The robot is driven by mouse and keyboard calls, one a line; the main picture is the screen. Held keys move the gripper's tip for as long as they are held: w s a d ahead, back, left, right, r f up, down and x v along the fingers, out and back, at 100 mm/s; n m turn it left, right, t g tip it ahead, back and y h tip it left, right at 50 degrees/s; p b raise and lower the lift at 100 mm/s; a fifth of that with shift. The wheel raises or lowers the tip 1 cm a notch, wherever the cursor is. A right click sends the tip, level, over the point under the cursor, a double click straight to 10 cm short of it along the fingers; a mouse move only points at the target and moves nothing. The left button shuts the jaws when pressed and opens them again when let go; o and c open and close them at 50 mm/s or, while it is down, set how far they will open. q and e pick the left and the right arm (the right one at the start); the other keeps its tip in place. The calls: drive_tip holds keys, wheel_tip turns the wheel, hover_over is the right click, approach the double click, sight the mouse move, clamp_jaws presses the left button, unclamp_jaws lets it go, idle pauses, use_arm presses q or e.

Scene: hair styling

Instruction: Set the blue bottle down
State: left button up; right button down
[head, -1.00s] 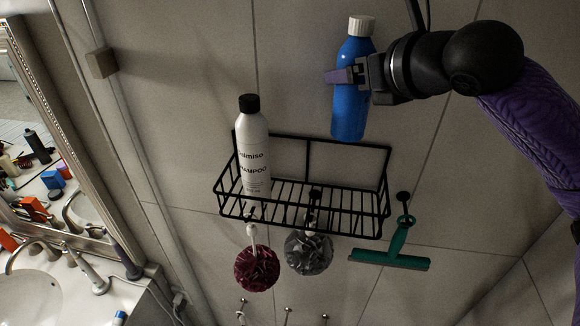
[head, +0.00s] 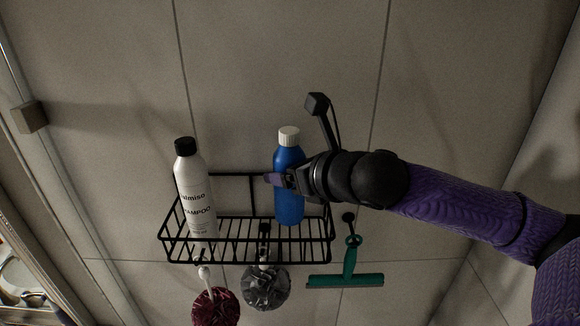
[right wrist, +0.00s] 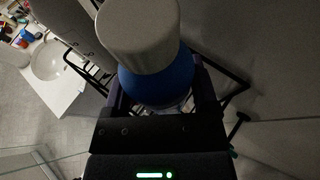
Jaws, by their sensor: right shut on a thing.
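The blue bottle (head: 289,206) with a white cap is upright at the right part of the black wire shelf (head: 245,259) in the head view. Its base is at the level of the shelf floor; I cannot tell whether it touches. My right gripper (head: 278,180) is shut around the bottle's middle, coming from the right. In the right wrist view the white cap (right wrist: 138,35) and blue shoulder (right wrist: 158,85) sit between the fingers. My left gripper is not in view.
A white shampoo bottle (head: 196,195) with a black cap stands at the shelf's left end. A dark red puff (head: 215,308), a grey puff (head: 265,288) and a green squeegee (head: 348,279) hang below. The shelf's middle is clear.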

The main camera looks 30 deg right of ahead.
drive_tip(key=shift+f, duration=0.2)
unclamp_jaws()
drive_tip(key=shift+r, duration=0.15)
drive_tip(key=b+v, duration=0.5)
drive_tip(key=v, duration=0.7)
drive_tip(key=shift+r, duration=0.45)
drive_tip(key=shift+s, duration=0.15)
